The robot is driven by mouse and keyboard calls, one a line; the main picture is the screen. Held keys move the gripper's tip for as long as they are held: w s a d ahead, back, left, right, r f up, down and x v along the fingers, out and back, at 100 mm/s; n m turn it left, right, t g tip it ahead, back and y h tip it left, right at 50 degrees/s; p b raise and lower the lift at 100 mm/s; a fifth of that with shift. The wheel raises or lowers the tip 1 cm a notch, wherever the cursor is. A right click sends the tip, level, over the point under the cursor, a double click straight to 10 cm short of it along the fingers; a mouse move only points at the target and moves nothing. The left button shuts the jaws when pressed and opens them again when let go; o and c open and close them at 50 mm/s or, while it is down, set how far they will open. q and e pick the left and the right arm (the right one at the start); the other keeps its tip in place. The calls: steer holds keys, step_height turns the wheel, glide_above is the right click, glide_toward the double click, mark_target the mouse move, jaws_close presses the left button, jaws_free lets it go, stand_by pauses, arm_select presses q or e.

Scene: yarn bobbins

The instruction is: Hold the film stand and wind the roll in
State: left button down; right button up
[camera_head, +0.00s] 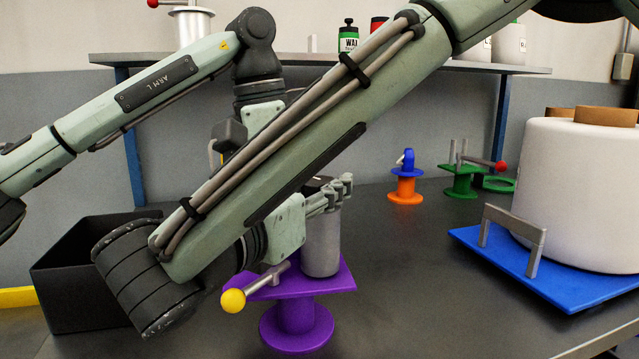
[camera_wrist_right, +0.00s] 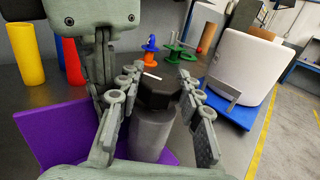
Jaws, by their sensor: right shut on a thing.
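The purple stand (camera_head: 295,318) has a round foot and a crank with a yellow knob (camera_head: 233,300). A grey cylinder (camera_head: 321,245) stands upright on its plate; in the right wrist view the cylinder (camera_wrist_right: 152,135) has a dark faceted top (camera_wrist_right: 158,92). My right gripper (camera_head: 335,192) is shut on the upper part of this cylinder; its fingers (camera_wrist_right: 160,95) lie on either side of the dark top. My left gripper's pale body (camera_head: 262,115) is behind my right arm in the head view. It hangs close by in the right wrist view (camera_wrist_right: 92,18); its grip cannot be made out.
A large white roll (camera_head: 580,190) stands on a blue base (camera_head: 560,290) at right. Orange-blue (camera_head: 405,187) and green (camera_head: 460,181) stands are farther back. A black bin (camera_head: 70,285) is at left. Yellow (camera_wrist_right: 25,55), red and blue cylinders stand at left in the wrist view.

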arm_select(q)
steer(key=shift+s, duration=0.1)
arm_select(e)
steer(key=o, duration=1.2)
steer(key=shift+c, duration=0.2)
steer(key=v, duration=0.8)
arm_select(q)
steer(key=c, duration=1.6)
jaws_free()
steer(key=shift+c, duration=0.2)
